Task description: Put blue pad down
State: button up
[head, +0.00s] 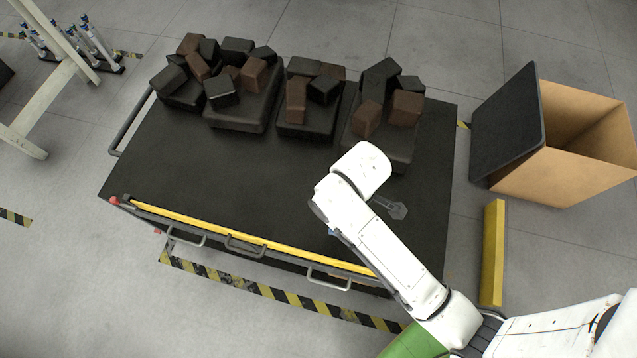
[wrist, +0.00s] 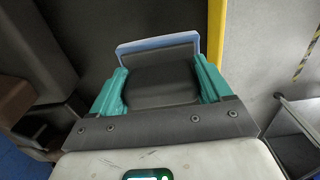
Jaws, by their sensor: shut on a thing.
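In the wrist view, my gripper (wrist: 160,88) has two teal fingers shut on the blue pad (wrist: 158,41). The pad shows as a light blue band across the fingertips, slightly tilted. A dark rounded shape fills the space between the fingers. Beyond the pad is a dark surface; I cannot tell whether the pad touches it. In the head view, my white arm reaches over the black cart top and hides the gripper and nearly all of the pad.
The black cart (head: 225,185) has dark and brown blocks (head: 297,95) heaped along its far side. Its near middle and left are clear. A flat grey shape (head: 397,210) lies right of my arm. An open cardboard box (head: 570,160) and a yellow bar (head: 493,250) stand right.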

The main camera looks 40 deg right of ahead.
jog(key=w+a+f, duration=0.1)
jog(key=w+f, duration=0.4)
jog(key=w+a+f+b, duration=0.1)
jog(key=w+f, duration=0.1)
jog(key=w, duration=0.1)
jog(key=shift+w+a+f, duration=0.2)
jog(key=shift+a+f, duration=0.1)
jog(key=shift+f, duration=1.6)
jog(key=o, duration=1)
jog(key=shift+f, duration=0.1)
jog(key=shift+o, duration=0.2)
